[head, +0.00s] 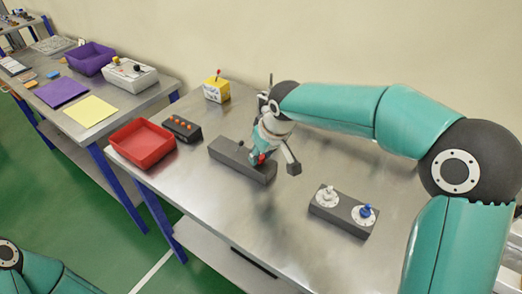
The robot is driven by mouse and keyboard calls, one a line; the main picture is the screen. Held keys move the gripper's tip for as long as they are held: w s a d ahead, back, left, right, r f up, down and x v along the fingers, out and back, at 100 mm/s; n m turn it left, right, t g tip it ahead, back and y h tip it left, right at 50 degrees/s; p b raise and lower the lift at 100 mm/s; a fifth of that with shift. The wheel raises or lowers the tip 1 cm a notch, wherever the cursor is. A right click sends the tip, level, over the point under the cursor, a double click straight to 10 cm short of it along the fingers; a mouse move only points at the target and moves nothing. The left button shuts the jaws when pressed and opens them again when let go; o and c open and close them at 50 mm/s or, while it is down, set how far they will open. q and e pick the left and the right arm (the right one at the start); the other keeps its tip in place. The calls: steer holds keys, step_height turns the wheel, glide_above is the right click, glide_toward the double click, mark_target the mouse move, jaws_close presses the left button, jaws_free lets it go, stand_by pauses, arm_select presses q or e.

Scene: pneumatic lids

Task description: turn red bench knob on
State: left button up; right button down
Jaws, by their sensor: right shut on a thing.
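The red bench knob (257,159) shows as a small red patch on a long dark grey block (228,154) in the middle of the metal bench. My right gripper (262,157) reaches down over the block's right part and is shut on the red knob. The fingers hide most of the knob, so its turned position cannot be read. My left gripper is out of view; only a piece of my left arm shows at the bottom left.
A dark block with a white knob (327,196) and a blue knob (366,211) stands to the right. A red tray (142,157), a black box with orange buttons (182,129) and a yellow switch box (216,90) stand to the left. The bench front is clear.

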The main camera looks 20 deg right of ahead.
steer(key=n, duration=0.1)
steer(key=n+y+p, duration=0.1)
steer(key=n, duration=0.1)
steer(key=shift+w+d+r+n+p, duration=0.15)
steer(key=shift+d+r+n+p, duration=0.05)
steer(key=shift+n+p, duration=0.1)
steer(key=n, duration=0.2)
steer(key=n+g+y+p, duration=0.1)
steer(key=n, duration=0.1)
steer(key=shift+w+d+y, duration=0.1)
steer(key=shift+w+y, duration=0.05)
steer(key=shift+y, duration=0.15)
steer(key=shift+n+g, duration=0.3)
steer(key=c, duration=0.8)
jaws_free()
steer(key=shift+f, duration=0.15)
steer(key=v, duration=1.2)
steer(key=shift+w, duration=0.1)
